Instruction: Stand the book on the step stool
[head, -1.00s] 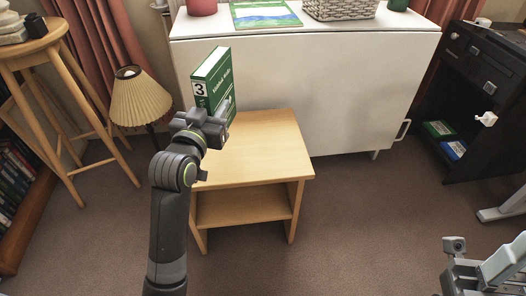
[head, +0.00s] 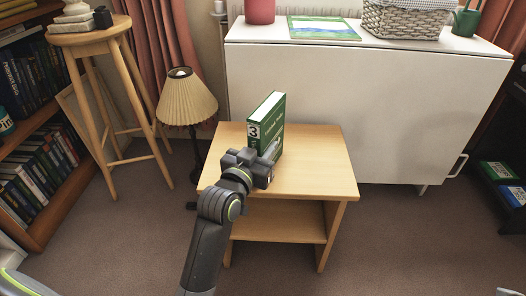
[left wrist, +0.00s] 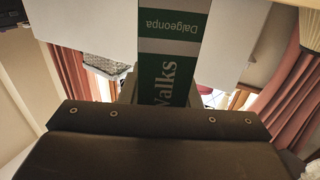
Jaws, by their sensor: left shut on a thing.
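The book (head: 270,122) is green with a white band and a "3" on its spine. It is upright over the rear left part of the step stool (head: 318,173), a light wooden stool with a lower shelf. My left gripper (head: 262,160) is shut on the book from the front. The gripper hides the book's lower spine, and I cannot tell whether its bottom edge touches the stool top. In the left wrist view the book's spine (left wrist: 168,65) stands straight ahead, with white lettering. My right gripper is not clearly in view.
A white cabinet (head: 370,110) stands behind the stool, with a basket (head: 400,20) and a flat green-blue book (head: 322,28) on top. A pleated lamp (head: 186,100) and a tall wooden stool (head: 95,38) stand at left. The stool top's right side is clear.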

